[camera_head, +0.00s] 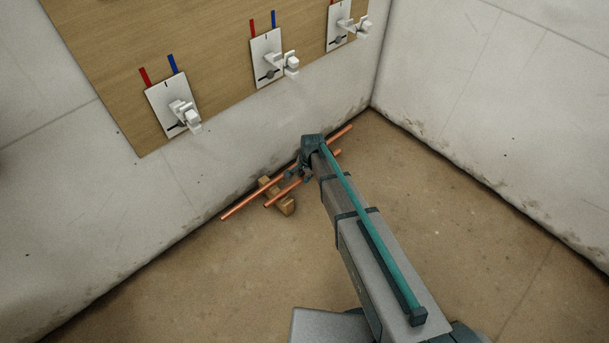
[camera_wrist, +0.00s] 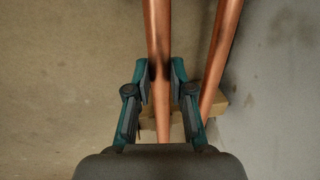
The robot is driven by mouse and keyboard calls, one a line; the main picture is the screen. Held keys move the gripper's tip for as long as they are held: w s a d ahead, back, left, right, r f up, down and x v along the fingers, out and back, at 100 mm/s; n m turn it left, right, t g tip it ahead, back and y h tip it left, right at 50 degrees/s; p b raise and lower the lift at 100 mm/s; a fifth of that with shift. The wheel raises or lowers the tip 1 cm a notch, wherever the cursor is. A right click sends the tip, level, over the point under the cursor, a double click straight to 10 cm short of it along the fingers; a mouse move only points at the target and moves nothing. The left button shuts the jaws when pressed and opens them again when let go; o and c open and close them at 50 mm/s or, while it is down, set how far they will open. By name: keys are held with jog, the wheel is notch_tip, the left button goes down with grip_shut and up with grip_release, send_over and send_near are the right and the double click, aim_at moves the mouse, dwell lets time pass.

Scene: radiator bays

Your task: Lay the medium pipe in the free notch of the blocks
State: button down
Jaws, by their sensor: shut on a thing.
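My gripper (camera_head: 302,173) is low near the wall, shut on the shorter copper pipe (camera_head: 284,194) in view, which I take for the medium pipe. In the wrist view the held pipe (camera_wrist: 159,35) runs lengthwise between the fingertips (camera_wrist: 161,80). A longer copper pipe (camera_head: 241,207) lies beside it on the wall side and shows on the right in the wrist view (camera_wrist: 222,45). A wooden block (camera_head: 287,207) lies crosswise under both pipes. It also shows behind the fingers (camera_wrist: 217,105). I cannot tell whether the held pipe touches the block, and its notches are hidden.
A wooden board (camera_head: 210,50) on the wall carries several white plates with valves (camera_head: 184,115) and red and blue stubs. The wall (camera_head: 150,215) is close behind the longer pipe. The floor (camera_head: 480,240) on the right is clear.

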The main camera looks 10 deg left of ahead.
jog(key=shift+f, duration=0.45)
dwell(0.5)
jog(key=c, duration=0.9)
grip_release()
jog(key=shift+c, duration=0.2)
